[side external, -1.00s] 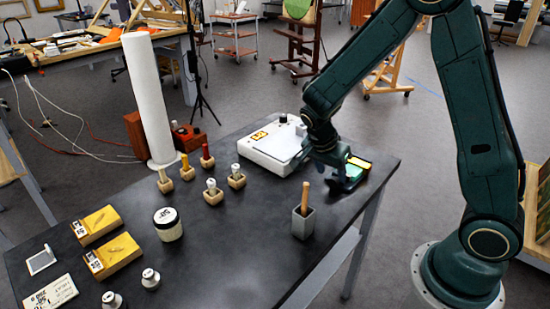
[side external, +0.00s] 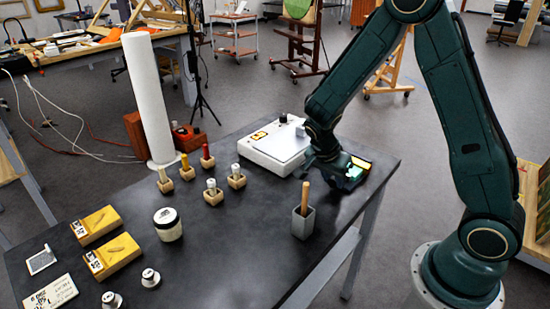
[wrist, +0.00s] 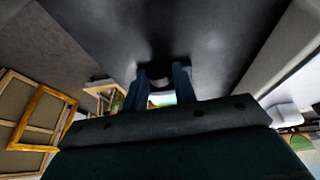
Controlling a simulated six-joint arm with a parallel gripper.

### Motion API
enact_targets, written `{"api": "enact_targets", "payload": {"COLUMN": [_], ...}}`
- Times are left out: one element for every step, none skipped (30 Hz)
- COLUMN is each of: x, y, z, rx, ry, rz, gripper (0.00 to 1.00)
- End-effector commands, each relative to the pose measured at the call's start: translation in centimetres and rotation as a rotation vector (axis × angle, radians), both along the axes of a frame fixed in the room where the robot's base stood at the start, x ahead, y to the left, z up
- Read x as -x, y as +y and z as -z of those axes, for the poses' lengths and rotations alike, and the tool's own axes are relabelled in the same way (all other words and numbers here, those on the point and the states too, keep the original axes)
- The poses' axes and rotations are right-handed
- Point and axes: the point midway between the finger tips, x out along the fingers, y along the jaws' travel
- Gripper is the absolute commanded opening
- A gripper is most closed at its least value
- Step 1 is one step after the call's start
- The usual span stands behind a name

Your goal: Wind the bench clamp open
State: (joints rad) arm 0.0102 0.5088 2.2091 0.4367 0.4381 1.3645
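I cannot make out the bench clamp clearly. A dark item with a yellow and teal top (side external: 357,170) stands at the right end of the black bench (side external: 255,215), partly behind my gripper. My gripper (side external: 337,182) is low over the bench beside this item, and its fingertips are hard to see there. In the wrist view my gripper's two blue fingers (wrist: 163,78) stand apart, with a dark rounded part (wrist: 160,84) between them. I cannot tell whether they press on it.
A white box (side external: 275,146) stands left of my gripper. A grey holder (side external: 303,222) with an upright wooden handle stands in front. Several small wooden blocks with pegs, a lidded jar (side external: 168,224) and yellow blocks stand farther left.

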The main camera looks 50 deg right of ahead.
Motion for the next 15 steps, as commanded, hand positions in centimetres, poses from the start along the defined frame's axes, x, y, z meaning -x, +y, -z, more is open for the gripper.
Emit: {"api": "enact_targets", "payload": {"x": [0.0,0.0,-0.01,-0.02,-0.02,-0.03,-0.05,-0.06,-0.08,-0.09,-0.12,-0.17,-0.17,-0.2,-0.26], "y": [0.0,0.0,0.0,0.0,0.01,0.01,0.02,0.02,0.01,0.01,0.01,0.01,0.0,0.01,0.03], "z": [-0.02,-0.02,-0.03,-0.03,-0.03,-0.03,-0.03,-0.03,-0.02,-0.02,-0.02,-0.01,0.0,0.02,0.0], "rx": [0.0,0.0,0.0,0.0,0.0,0.0,0.0,0.0,0.0,0.0,0.001,0.001,0.001,0.001,0.0], "ry": [0.0,0.001,0.002,0.004,0.006,0.01,0.015,0.02,0.028,0.036,0.045,0.057,0.069,0.081,0.098], "rz": [0.0,0.0,0.0,0.001,0.0,0.001,0.001,0.001,0.001,0.001,0.0,0.001,0.001,0.001,0.001], "gripper": [0.04,0.04,0.04,0.04,0.04,0.04,0.04,0.04,0.04,0.04,0.04,0.04,0.04,0.04,0.04]}}
